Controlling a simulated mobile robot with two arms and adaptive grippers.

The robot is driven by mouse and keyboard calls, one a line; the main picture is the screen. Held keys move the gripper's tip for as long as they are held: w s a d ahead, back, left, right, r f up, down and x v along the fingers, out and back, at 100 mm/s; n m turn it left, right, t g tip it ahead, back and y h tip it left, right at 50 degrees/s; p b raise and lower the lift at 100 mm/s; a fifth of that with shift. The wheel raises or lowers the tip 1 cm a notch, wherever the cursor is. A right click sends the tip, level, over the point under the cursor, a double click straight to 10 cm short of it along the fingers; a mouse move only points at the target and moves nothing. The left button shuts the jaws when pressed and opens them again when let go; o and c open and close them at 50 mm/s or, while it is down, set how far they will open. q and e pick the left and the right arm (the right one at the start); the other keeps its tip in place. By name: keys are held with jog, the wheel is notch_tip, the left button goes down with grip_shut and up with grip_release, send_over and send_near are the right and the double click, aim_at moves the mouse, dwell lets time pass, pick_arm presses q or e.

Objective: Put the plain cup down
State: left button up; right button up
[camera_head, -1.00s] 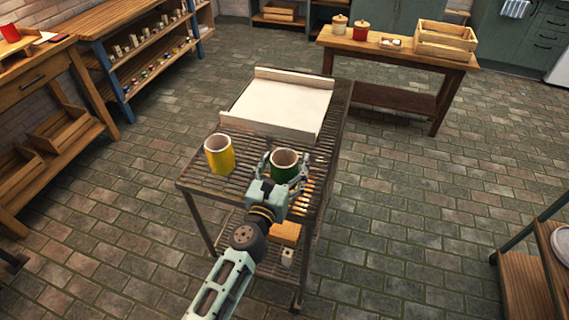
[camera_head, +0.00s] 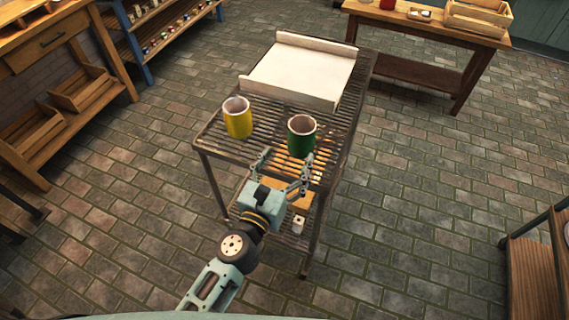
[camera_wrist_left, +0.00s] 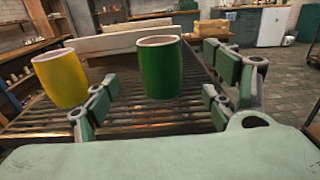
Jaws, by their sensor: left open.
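A green cup (camera_head: 302,136) stands upright on the slatted top of the cart (camera_head: 215,139). It also shows in the left wrist view (camera_wrist_left: 160,70), straight ahead between the fingers. A yellow cup (camera_head: 238,117) stands upright to its left and shows at the left of the wrist view (camera_wrist_left: 60,79). Both cups look plain in these views. My left gripper (camera_head: 285,163) is open and empty at the near edge of the cart, in front of the green cup and apart from it. My right gripper is not in view.
A white board with raised ends (camera_head: 302,72) lies at the cart's far end. A small box stands on the lower shelf. A wooden table (camera_head: 430,29) stands at the back right. Open floor surrounds the cart.

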aim_at(286, 175)
pick_arm(q)
jog(key=shift+s+a, duration=0.15)
jog(key=shift+s, duration=0.25)
